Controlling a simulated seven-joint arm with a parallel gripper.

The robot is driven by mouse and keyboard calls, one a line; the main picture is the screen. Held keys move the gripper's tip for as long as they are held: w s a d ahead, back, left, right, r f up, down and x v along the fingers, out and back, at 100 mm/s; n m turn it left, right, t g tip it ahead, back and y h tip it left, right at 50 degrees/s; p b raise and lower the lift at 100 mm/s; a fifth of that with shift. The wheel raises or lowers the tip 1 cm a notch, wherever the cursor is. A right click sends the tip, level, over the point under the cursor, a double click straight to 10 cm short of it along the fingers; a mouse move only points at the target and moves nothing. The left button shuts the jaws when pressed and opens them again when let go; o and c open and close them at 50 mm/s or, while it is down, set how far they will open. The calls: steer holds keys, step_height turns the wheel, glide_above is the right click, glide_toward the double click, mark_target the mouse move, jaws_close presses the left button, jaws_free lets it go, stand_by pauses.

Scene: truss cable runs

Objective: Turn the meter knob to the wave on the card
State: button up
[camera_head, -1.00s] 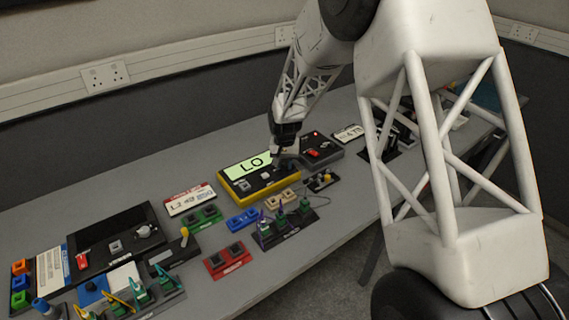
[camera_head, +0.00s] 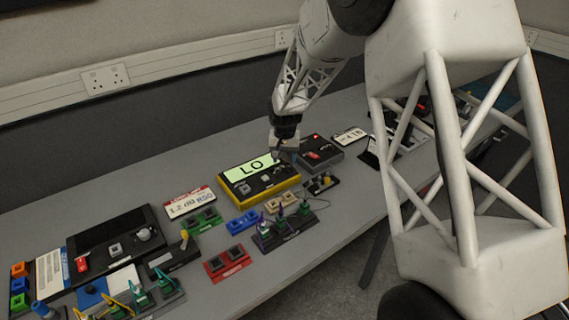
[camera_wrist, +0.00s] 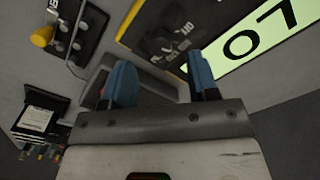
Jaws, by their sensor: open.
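My gripper (camera_head: 287,157) is above the meter's right end, open and empty, with blue fingertips apart (camera_wrist: 161,82). A white card with a red top strip (camera_head: 190,203) lies left of the meter; its print is too small to read surely.
A dark grey box with a red part (camera_head: 320,152) stands just right of the meter. A small black block with a yellow knob (camera_head: 321,183) lies in front. Blue (camera_head: 243,220), green and red switch blocks and cable holders crowd the front left. Bare grey table lies behind the meter.

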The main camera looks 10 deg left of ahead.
mark_target(285, 167)
steer(key=shift+r, duration=1.95)
steer(key=shift+d+r, duration=0.1)
steer(key=shift+s+d+r, duration=0.1)
steer(key=shift+d+r, duration=0.05)
steer(key=s+d+r+t, duration=0.1)
steer(key=s+d+r, duration=1.5)
steer(key=s+d, duration=0.65)
steer(key=s, duration=0.4)
steer(key=s+d+r+t, duration=0.1)
steer(key=s+d, duration=0.3)
steer(key=s, duration=0.5)
steer(key=s+d+r+m, duration=0.1)
steer(key=s+d, duration=0.4)
steer(key=s, duration=0.4)
steer(key=shift+s+r+t, duration=0.2)
steer(key=shift+s+t, duration=0.05)
steer(key=shift+t, duration=0.05)
